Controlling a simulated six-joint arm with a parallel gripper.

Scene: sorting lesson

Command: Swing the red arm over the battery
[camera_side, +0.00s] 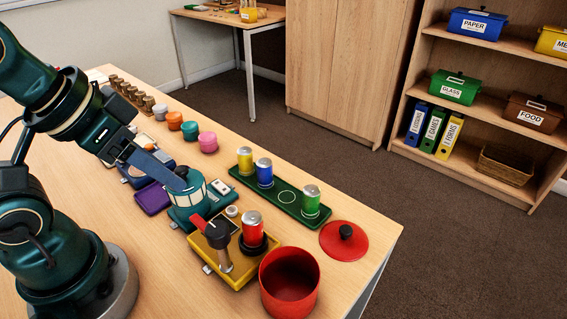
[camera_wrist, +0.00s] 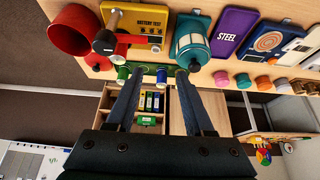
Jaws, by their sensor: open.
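The yellow battery tester (camera_side: 232,272), marked BATTERY TEST in the wrist view (camera_wrist: 150,20), stands near the table's front. A red battery (camera_side: 252,231) with a silver top stands upright in its black holder. The red arm (camera_side: 198,223) joins a dark head (camera_side: 217,236) above a metal post and points up-left, away from the battery. My gripper (camera_side: 182,186) is open and empty, just above the teal canister (camera_side: 189,197) behind the tester. In the wrist view, my gripper's fingers (camera_wrist: 158,72) are spread apart, clear of the red arm (camera_wrist: 131,38).
A red pot (camera_side: 289,290) stands right of the tester, its red lid (camera_side: 343,241) flat nearby. A green tray (camera_side: 285,197) with yellow, blue and green batteries lies behind. A purple tray (camera_side: 153,199) and several coloured pots line the table. The table's right edge is close.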

